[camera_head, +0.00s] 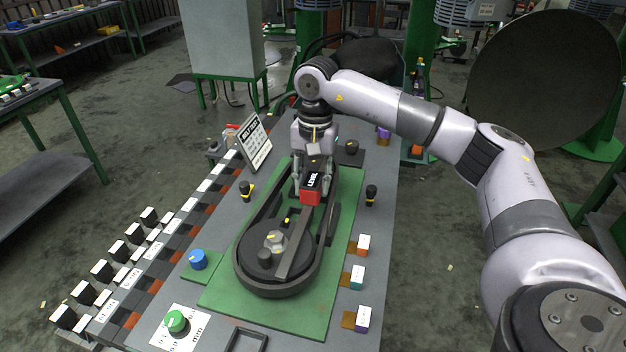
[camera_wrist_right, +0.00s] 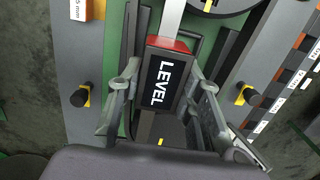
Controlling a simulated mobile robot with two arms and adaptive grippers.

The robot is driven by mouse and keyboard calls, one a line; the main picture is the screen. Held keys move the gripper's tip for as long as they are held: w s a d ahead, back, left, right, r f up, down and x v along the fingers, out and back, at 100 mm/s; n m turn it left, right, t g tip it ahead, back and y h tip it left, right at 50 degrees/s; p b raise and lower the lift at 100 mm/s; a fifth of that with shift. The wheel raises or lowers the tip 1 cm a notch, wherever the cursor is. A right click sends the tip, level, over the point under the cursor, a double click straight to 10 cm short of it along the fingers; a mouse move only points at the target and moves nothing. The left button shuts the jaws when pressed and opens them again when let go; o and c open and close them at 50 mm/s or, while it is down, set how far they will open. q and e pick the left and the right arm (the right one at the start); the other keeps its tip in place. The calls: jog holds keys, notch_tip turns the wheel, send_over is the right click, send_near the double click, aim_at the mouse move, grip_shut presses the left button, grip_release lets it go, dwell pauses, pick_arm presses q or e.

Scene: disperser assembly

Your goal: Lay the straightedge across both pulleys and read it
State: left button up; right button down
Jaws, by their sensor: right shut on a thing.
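The straightedge (camera_head: 294,252) is a long grey bar with a red and black block marked LEVEL (camera_head: 311,193) at its far part. My right gripper (camera_head: 312,188) is shut on this block, one finger on each side. The bar runs from the block over the near pulley (camera_head: 257,262), a dark disc with a pale hub. In the right wrist view the block (camera_wrist_right: 168,75) sits between the fingers and the bar (camera_wrist_right: 171,18) runs up from it. The far pulley is mostly hidden under my gripper. I cannot tell whether the bar touches both pulleys. My left gripper is out of view.
A dark belt (camera_head: 276,292) loops around the pulleys on a green plate (camera_head: 215,285). Black knobs (camera_head: 246,190), a blue knob (camera_head: 198,259) and a green knob (camera_head: 176,321) stand around it. A sign (camera_head: 254,144) stands behind left. Small blocks (camera_head: 358,278) line the right edge.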

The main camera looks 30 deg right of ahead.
aim_at(315, 177)
jog(key=shift+r, duration=0.1)
jog(key=c, duration=1.1)
grip_release()
jog(key=shift+o, duration=0.2)
notch_tip(315, 177, up, 12)
jog(key=shift+w+d, duration=0.15)
jog(key=shift+d, duration=0.15)
